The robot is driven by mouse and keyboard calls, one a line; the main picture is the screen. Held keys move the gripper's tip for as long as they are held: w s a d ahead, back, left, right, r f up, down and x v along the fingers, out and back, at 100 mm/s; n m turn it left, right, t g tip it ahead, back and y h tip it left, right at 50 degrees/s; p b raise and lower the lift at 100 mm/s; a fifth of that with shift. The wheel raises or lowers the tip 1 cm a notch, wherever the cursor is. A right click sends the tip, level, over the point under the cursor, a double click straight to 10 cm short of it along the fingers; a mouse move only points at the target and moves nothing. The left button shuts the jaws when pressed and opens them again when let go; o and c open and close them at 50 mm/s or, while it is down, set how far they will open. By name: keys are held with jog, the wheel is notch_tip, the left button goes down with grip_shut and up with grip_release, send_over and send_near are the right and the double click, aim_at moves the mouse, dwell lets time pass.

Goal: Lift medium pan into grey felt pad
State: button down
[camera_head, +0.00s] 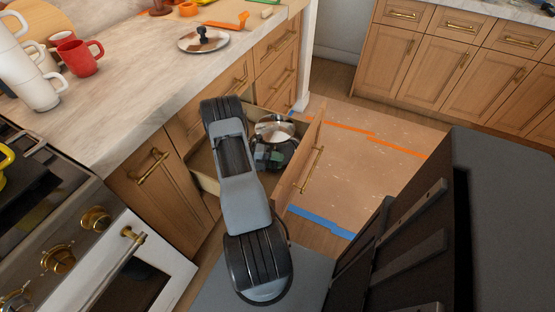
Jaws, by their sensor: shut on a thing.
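A shiny metal pan (274,129) is in the open drawer (206,166) below the counter, beside my arm. A darker pan edge shows just under it, so more than one piece may be nested there. My gripper (267,158) is low over the drawer at the near side of the pan, small and partly hidden by my arm. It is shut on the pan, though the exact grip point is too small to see. I cannot make out a grey felt pad in this view.
The drawer front (302,168) stands pulled out into the floor space. The oven (120,265) is at lower left. Taped floor (365,165) lies clear beyond.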

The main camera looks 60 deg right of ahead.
jog(key=shift+f+b, duration=2.4)
jog(key=shift+f, duration=1)
jog(key=shift+f+b, duration=0.55)
jog(key=shift+f, duration=0.2)
jog(key=c, duration=0.8)
grip_release()
jog(key=shift+a+f, duration=0.1)
jog(key=v, duration=1.3)
jog(key=shift+w+a+p, duration=0.15)
jog(key=shift+w+p, duration=0.2)
jog(key=shift+p, duration=0.05)
